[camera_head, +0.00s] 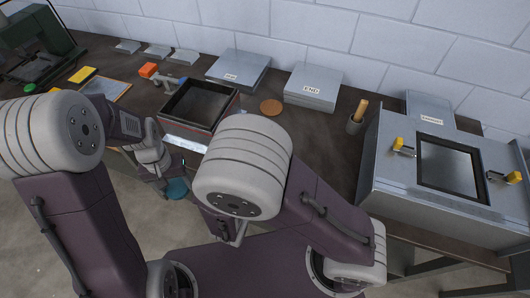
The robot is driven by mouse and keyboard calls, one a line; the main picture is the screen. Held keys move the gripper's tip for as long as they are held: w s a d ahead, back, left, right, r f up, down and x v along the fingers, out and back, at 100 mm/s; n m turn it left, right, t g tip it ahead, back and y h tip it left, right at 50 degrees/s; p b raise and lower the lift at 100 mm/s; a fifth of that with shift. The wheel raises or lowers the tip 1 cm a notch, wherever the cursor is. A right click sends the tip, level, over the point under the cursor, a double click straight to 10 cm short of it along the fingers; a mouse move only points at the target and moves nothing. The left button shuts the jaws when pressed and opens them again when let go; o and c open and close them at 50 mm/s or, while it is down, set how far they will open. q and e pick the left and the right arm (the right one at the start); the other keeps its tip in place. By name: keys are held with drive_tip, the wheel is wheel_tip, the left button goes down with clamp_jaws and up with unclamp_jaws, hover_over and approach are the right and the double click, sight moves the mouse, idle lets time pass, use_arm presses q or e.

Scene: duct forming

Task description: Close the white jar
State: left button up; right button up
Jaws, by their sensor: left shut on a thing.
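My left gripper (168,178) hangs near the front edge of the workbench, below the open dark box. It is shut on a round teal thing (178,189), which looks like a lid and is partly covered by the fingers. I cannot make out a white jar; my arms cover much of the bench front. My right gripper is hidden behind the large pale joint of my right arm.
The open dark box (199,103) stands on the workbench (318,137). Grey boxes (313,86) stand behind. An orange block (148,70) and a brown disc (271,107) lie there.

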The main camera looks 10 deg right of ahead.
use_arm(q)
drive_tip(key=r, duration=0.2)
drive_tip(key=shift+s+r+n, duration=0.35)
drive_tip(key=shift+s+n, duration=0.05)
drive_tip(key=r, duration=0.1)
drive_tip(key=w+d+r, duration=0.1)
drive_tip(key=r, duration=0.1)
drive_tip(key=shift+w+d+r, duration=0.15)
drive_tip(key=shift+d+r, duration=0.15)
drive_tip(key=shift+d, duration=0.05)
drive_tip(key=w+d+r+m, duration=0.2)
drive_tip(key=d+r, duration=0.6)
drive_tip(key=r, duration=0.1)
drive_tip(key=s+d+r+m, duration=0.2)
drive_tip(key=d+r, duration=0.2)
drive_tip(key=d, duration=0.4)
drive_tip(key=s+d+r+m, duration=0.3)
drive_tip(key=d+r, duration=0.1)
drive_tip(key=d, duration=0.3)
drive_tip(key=shift+d, duration=0.4)
drive_tip(key=shift+f, duration=2)
